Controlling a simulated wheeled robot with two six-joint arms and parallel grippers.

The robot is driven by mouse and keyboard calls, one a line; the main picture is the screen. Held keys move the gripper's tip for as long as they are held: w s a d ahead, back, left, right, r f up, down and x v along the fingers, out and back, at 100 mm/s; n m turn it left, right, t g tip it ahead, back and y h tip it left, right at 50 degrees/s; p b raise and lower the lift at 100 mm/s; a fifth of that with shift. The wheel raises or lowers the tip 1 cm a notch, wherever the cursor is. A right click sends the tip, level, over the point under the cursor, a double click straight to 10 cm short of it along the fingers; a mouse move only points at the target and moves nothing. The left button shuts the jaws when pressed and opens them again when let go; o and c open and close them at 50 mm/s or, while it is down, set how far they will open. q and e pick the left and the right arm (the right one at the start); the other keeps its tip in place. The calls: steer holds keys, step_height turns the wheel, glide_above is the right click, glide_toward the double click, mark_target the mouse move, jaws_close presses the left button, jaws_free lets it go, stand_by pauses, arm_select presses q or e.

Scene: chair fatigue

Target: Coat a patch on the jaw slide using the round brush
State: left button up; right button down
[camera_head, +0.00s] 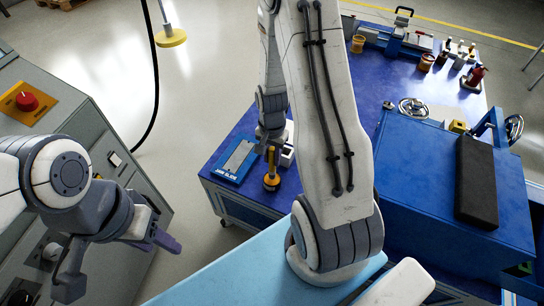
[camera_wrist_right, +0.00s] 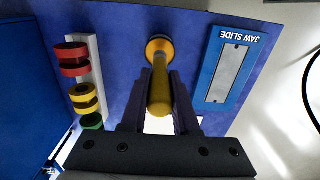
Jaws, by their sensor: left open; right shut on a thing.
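The jaw slide (camera_head: 236,158) is a grey strip in a blue labelled frame on the blue bench, near its left edge. It also shows at the right in the right wrist view (camera_wrist_right: 227,74). My right gripper (camera_head: 270,146) is shut on the yellow handle of the round brush (camera_head: 271,181), just right of the jaw slide. In the right wrist view the brush (camera_wrist_right: 159,52) points away between the fingers (camera_wrist_right: 160,88). Whether its head touches the bench is unclear. My left gripper (camera_head: 118,262) is open and empty at lower left, over the grey cabinet.
A rack with red, yellow and green rings (camera_wrist_right: 76,82) stands left of the brush. A blue box (camera_head: 420,190) with a black pad fills the bench's right. A grey cabinet (camera_head: 75,115) with a red button (camera_head: 27,101) stands left. A yellow disc (camera_head: 170,38) hangs at top.

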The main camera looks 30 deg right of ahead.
mark_target(272, 149)
steer(key=shift+f+b, duration=0.3)
steer(key=shift+f, duration=0.15)
stand_by(0.3)
steer(key=shift+f, duration=0.1)
stand_by(1.1)
step_height(272, 149, up, 7)
steer(key=p, duration=0.7)
stand_by(0.8)
